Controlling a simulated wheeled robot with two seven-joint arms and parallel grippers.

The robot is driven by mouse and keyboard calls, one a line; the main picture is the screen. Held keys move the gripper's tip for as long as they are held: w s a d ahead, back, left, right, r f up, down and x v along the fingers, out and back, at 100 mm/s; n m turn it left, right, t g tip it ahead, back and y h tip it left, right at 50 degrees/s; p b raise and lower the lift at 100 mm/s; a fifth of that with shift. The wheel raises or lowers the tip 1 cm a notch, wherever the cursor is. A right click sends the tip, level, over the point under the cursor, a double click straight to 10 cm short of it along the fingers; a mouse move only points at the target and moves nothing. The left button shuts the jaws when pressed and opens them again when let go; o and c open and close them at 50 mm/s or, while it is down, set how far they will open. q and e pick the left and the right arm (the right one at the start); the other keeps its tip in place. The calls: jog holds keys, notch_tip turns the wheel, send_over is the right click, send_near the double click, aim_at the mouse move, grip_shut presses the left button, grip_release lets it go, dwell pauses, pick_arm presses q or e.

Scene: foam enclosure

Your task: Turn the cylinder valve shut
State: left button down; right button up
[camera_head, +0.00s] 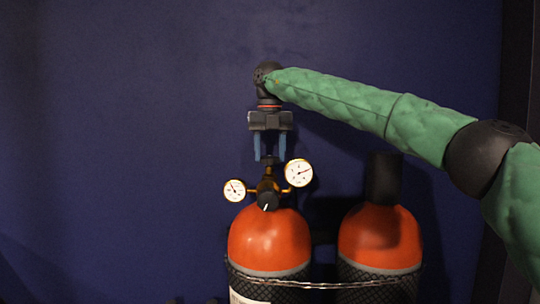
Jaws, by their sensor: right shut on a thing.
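Two orange gas cylinders stand side by side at the bottom of the head view. The left cylinder (269,240) carries a brass regulator with two round white gauges, one on the left (235,190) and one on the right (299,172). A dark knob with a white mark (267,201) faces me below them. My right gripper (270,158) points straight down from above, its blue fingers around the dark valve top (269,161) of the left cylinder. The fingers are shut on that valve top, whose details are small and dark. My left gripper is not in view.
The right cylinder (380,238) has a dark cap (384,178) and stands under my green right arm. A chain (330,285) runs across both cylinders. A dark blue wall (130,130) lies behind; the space left of the cylinders looks clear.

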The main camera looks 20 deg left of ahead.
aim_at(270, 157)
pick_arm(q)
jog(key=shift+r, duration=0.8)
pick_arm(e)
jog(key=shift+r+m, duration=0.1)
jog(key=shift+m, duration=0.3)
jog(key=o, duration=1)
jog(key=shift+w, duration=0.1)
jog(key=shift+c, duration=0.2)
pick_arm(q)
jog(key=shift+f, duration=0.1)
pick_arm(e)
jog(key=shift+r+b, duration=0.3)
jog(key=shift+r, duration=0.15)
notch_tip(270, 157, up, 6)
jog(key=shift+f+b, duration=0.1)
jog(key=shift+b, duration=0.3)
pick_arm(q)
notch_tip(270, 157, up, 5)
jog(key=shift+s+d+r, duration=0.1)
pick_arm(e)
jog(key=shift+r, duration=0.4)
